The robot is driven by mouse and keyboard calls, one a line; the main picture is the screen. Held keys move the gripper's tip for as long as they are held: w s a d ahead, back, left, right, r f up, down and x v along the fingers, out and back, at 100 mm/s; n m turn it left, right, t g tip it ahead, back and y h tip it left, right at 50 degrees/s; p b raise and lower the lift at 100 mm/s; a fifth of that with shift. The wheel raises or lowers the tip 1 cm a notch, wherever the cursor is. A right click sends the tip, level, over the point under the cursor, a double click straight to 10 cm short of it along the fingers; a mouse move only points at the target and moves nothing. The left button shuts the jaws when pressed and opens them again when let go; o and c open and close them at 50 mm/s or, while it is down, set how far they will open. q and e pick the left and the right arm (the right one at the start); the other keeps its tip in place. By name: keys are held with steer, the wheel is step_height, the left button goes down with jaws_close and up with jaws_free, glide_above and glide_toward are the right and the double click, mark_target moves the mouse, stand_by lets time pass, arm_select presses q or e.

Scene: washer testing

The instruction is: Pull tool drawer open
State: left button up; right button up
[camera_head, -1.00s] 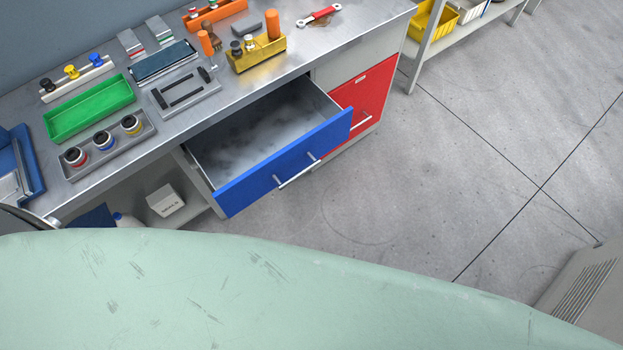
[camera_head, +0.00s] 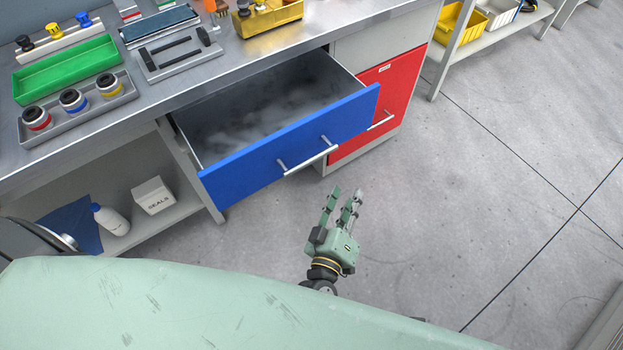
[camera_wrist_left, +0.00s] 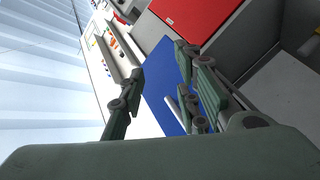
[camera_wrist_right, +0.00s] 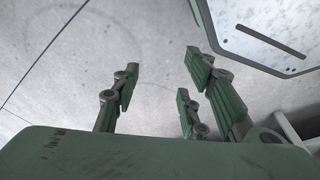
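The tool drawer, with its blue front (camera_head: 255,158), stands pulled out from under the workbench, and its grey inside looks empty. Its silver bar handle (camera_head: 308,157) is clear of any gripper. My left gripper (camera_head: 345,196) is open and empty, just below and to the right of the handle in the head view. In the left wrist view, the blue front (camera_wrist_left: 162,88) shows between and behind the parted fingers. My right gripper (camera_wrist_right: 157,82) is outside the head view; in its wrist view it is open and empty above the floor.
A red cabinet door (camera_head: 377,100) with its own handle is right of the drawer. The metal benchtop (camera_head: 190,88) carries a green tray (camera_head: 67,69) and other parts. A white box (camera_head: 153,196) sits on the lower shelf. The floor (camera_head: 460,190) to the right is clear.

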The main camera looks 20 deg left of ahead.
arm_select(q)
step_height(320, 180, up, 4)
steer(key=a+n+t+y+b, duration=0.1)
steer(key=a+n+y+b, duration=0.2)
steer(key=n+y+b, duration=0.3)
steer(key=n+g+y+b, duration=0.3)
steer(key=n+y+b, duration=0.15)
steer(key=n, duration=0.45)
glide_toward(311, 159)
steer(key=x, duration=0.3)
steer(key=shift+h, duration=0.55)
steer(key=x, duration=0.7)
steer(key=shift+a+f+b, duration=0.15)
steer(key=shift+f+b, duration=0.1)
steer(key=shift+b, duration=0.15)
arm_select(e)
steer(key=shift+t, duration=0.4)
steer(key=w, duration=0.1)
steer(key=w+r, duration=0.1)
steer(key=w, duration=0.2)
steer(key=shift+w+a+r, duration=0.15)
steer(key=shift+w+a, duration=0.15)
steer(key=shift+w, duration=0.05)
arm_select(q)
steer(key=shift+c, duration=0.3)
jaws_close()
steer(key=shift+s, duration=0.1)
